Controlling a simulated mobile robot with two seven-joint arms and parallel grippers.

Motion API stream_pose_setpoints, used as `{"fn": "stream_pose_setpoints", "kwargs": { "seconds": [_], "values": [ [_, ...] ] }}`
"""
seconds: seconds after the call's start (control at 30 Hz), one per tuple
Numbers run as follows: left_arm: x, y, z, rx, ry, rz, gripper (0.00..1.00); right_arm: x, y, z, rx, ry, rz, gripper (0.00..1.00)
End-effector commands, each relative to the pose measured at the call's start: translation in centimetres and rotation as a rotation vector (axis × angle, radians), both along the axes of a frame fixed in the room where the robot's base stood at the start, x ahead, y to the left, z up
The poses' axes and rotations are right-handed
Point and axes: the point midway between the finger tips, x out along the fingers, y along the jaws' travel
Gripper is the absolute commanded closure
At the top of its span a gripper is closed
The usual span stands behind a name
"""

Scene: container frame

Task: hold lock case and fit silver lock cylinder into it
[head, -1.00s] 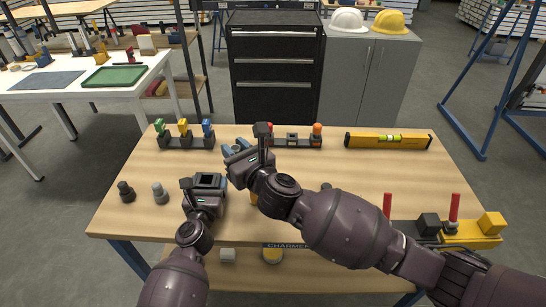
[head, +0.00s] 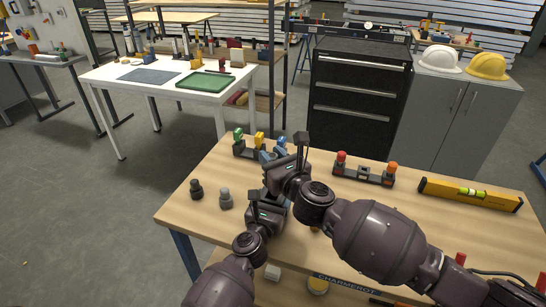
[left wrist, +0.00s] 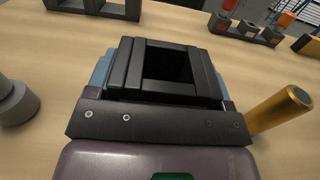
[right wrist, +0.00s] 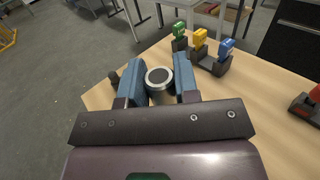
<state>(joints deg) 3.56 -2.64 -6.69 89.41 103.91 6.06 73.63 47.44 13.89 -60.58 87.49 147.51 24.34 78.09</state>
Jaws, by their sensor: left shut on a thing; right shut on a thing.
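The lock case (left wrist: 168,68) is a black block with a square opening, shut between the blue fingers of my left gripper (left wrist: 165,80). The silver lock cylinder (right wrist: 159,78) is round with a dark end face, shut between the blue fingers of my right gripper (right wrist: 159,82). In the head view my right gripper (head: 268,156) is behind and above my left gripper (head: 268,196) and partly covers it. The case and cylinder are mostly hidden there. The cylinder does not show in the case's opening in the left wrist view.
A dark peg (head: 196,189) and a grey peg (head: 226,198) stand at the table's left. A brass cylinder (left wrist: 280,110) is beside the left gripper. A rack with green, yellow and blue pieces (right wrist: 208,60), another rack (head: 362,176) and a yellow level (head: 470,194) are farther back.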

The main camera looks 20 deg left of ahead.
Motion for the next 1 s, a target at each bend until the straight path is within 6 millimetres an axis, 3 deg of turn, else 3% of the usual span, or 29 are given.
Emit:
{"fn": "stream_pose_setpoints", "kwargs": {
  "seconds": [0.6,1.0],
  "values": [
    [0.0,0.0,0.0,0.000,0.000,0.000,0.63,0.0,0.0,-4.0,0.001,0.000,-0.002,1.00],
    [0.0,0.0,0.0,0.000,0.000,0.000,0.63,0.0,0.0,-5.1,0.000,0.000,-0.001,1.00]
  ]
}}
